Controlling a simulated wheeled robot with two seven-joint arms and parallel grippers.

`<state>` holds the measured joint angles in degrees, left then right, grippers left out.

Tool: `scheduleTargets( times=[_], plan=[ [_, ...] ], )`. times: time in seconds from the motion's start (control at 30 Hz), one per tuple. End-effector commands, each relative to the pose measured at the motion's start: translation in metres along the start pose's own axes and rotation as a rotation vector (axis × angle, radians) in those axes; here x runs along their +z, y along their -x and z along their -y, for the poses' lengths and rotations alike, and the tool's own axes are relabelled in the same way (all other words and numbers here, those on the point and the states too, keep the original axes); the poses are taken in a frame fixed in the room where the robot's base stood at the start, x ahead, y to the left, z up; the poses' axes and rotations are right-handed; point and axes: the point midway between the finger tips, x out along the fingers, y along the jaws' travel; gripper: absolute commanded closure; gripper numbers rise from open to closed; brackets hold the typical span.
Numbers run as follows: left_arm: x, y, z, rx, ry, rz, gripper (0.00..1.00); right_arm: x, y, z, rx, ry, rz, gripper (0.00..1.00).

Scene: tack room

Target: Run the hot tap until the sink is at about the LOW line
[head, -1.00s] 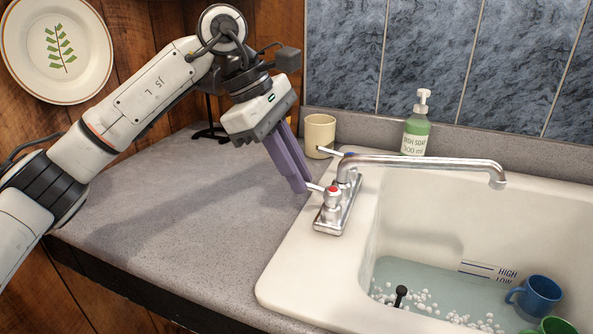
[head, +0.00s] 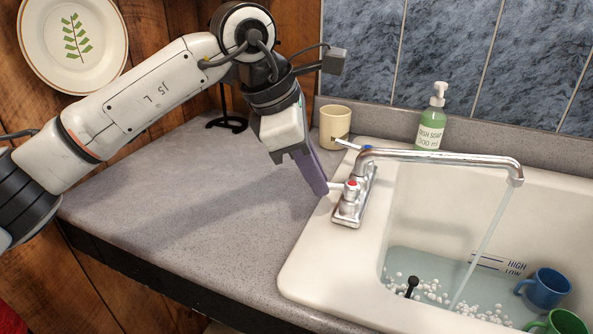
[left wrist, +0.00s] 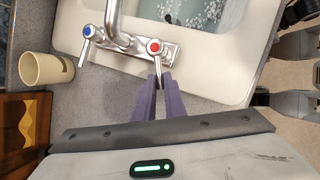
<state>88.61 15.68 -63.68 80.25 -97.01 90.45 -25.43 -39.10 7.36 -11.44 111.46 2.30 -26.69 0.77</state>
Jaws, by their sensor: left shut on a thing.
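The hot tap with the red cap (head: 351,188) stands on the near end of the chrome faucet base; it also shows in the left wrist view (left wrist: 154,47). My left gripper (head: 324,188) is shut on its lever, with purple fingers either side of it in the left wrist view (left wrist: 159,82). A thin water stream (head: 484,245) falls from the spout (head: 445,158) into the white sink (head: 305,268). The water surface (head: 445,265) lies close to the LOW mark on the level label (head: 497,264); the exact offset is hard to tell. My right gripper is not in view.
The blue-marked cold tap (left wrist: 88,31) is beside the hot tap. A cream cup (head: 335,127) and green soap bottle (head: 431,122) stand behind the faucet. Blue (head: 546,288) and green mugs (head: 562,323), a black plug knob (head: 411,284) and foam are in the sink.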

Motion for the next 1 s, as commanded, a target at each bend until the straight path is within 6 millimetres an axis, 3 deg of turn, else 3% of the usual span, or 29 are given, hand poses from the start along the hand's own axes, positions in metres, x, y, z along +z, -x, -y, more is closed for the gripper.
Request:
scheduleTargets(
  times=[0.17,0.2,0.3,0.67,1.0],
  plan=[
    [0.0,0.002,-0.001,0.004,0.0,0.002,1.0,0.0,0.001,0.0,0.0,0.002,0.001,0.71],
    [-0.001,0.002,-0.001,0.005,0.0,0.002,0.83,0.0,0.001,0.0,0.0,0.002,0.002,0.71],
    [-0.002,0.002,-0.001,0.004,0.002,0.002,0.71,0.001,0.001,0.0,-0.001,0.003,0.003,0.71],
    [-0.002,0.008,-0.001,0.004,0.002,0.002,0.71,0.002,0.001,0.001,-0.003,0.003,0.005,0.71],
    [-0.002,0.07,-0.001,0.007,0.003,0.002,0.71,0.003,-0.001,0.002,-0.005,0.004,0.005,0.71]
  ],
)
